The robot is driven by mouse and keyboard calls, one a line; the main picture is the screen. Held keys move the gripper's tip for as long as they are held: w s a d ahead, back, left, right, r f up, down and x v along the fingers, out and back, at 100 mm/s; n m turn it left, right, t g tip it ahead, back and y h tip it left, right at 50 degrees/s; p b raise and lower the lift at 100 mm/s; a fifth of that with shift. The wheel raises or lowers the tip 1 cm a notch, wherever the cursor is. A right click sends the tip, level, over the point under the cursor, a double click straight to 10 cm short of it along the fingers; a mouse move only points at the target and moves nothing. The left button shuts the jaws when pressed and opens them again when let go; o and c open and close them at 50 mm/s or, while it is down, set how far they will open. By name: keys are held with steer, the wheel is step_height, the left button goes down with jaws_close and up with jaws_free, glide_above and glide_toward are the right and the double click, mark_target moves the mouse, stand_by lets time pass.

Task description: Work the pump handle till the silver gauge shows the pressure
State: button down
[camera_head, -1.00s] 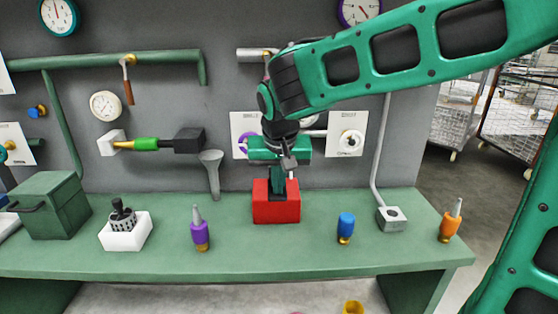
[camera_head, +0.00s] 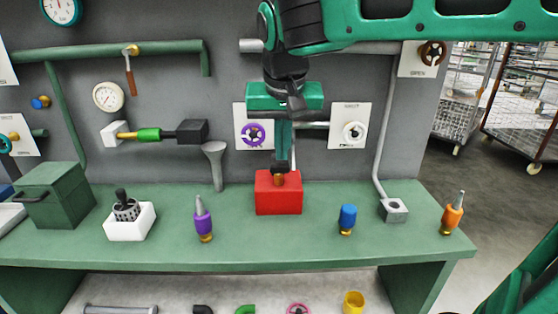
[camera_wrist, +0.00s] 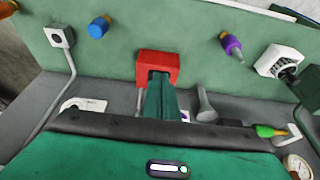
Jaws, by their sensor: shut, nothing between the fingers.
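The pump seems to be a red block (camera_head: 278,195) on the green bench; it also shows in the wrist view (camera_wrist: 145,64). A short brown-orange piece (camera_head: 279,180) stands on its top, with a dark part above it; I cannot tell whether this is the handle. My gripper (camera_head: 281,162) points straight down over the block, shut and empty. Its tips are at or just above the dark part; contact is unclear. In the wrist view my fingers reach to the block's top. I cannot make out a silver gauge; my arm covers part of the wall.
A cream-rimmed gauge (camera_head: 108,97) and a teal-rimmed gauge (camera_head: 62,6) hang on the wall. A blue-and-brass piece (camera_head: 347,219) and a purple one (camera_head: 203,220) stand on the bench, right and left of the block. A grey funnel (camera_head: 215,160) is behind at left.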

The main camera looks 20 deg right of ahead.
steer(key=shift+s+v, duration=0.25)
steer(key=shift+v, duration=0.9)
steer(key=shift+f, duration=0.1)
stand_by(0.5)
steer(key=s+d+f+m+g, duration=0.1)
steer(key=s+d+f, duration=0.35)
steer(key=d, duration=0.45)
steer(key=s+d+f+m+g, duration=0.1)
steer(key=s+d+f, duration=0.35)
steer(key=d, duration=0.55)
steer(key=s+d+f+g, duration=0.1)
steer(key=s+d+f, duration=0.2)
steer(key=s+f, duration=0.2)
steer(key=s+d+f+m+g+y, duration=0.1)
steer(key=s+d+f, duration=0.1)
steer(key=s+f, duration=0.3)
steer(key=s, duration=0.3)
steer(key=shift+s+d+m, duration=0.3)
steer(key=shift+s+d, duration=0.05)
steer(key=shift+d, duration=0.05)
steer(key=shift+r, duration=0.1)
